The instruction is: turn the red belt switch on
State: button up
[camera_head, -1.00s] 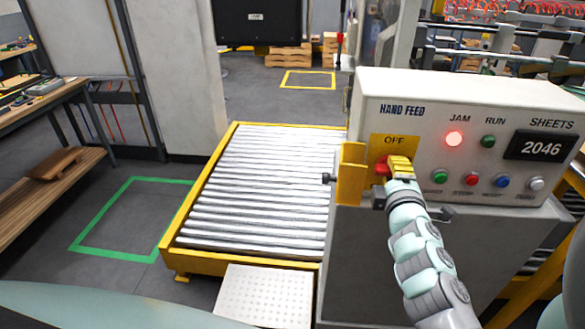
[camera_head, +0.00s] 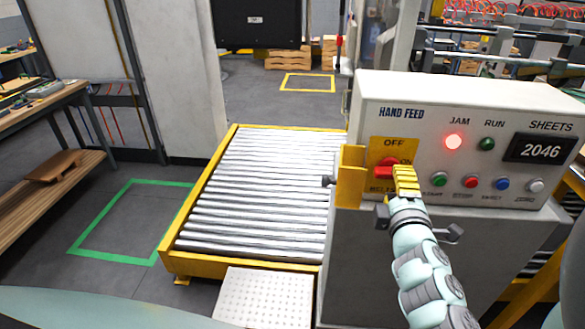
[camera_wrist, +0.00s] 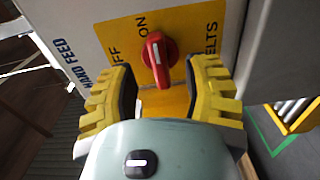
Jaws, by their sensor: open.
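The red belt switch (camera_head: 386,168) is a rotary knob on a yellow plate (camera_head: 383,146) at the left of the hand feed panel. OFF is above it and ON to its right. In the wrist view the knob (camera_wrist: 158,60) shows whole, its long handle lying toward the ON word, with a white mark on it. My gripper (camera_head: 405,181) is just right of the knob in the head view and covers part of the plate.
The panel (camera_head: 430,98) has a lit red JAM lamp (camera_head: 454,141), a dark green RUN lamp (camera_head: 487,143), a sheets display (camera_head: 540,149) and a row of small buttons close right of my gripper. A yellow bracket (camera_head: 350,178) stands left of the switch, beside the roller conveyor (camera_head: 262,190).

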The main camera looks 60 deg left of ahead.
jog(key=v, duration=0.8)
dwell(0.4)
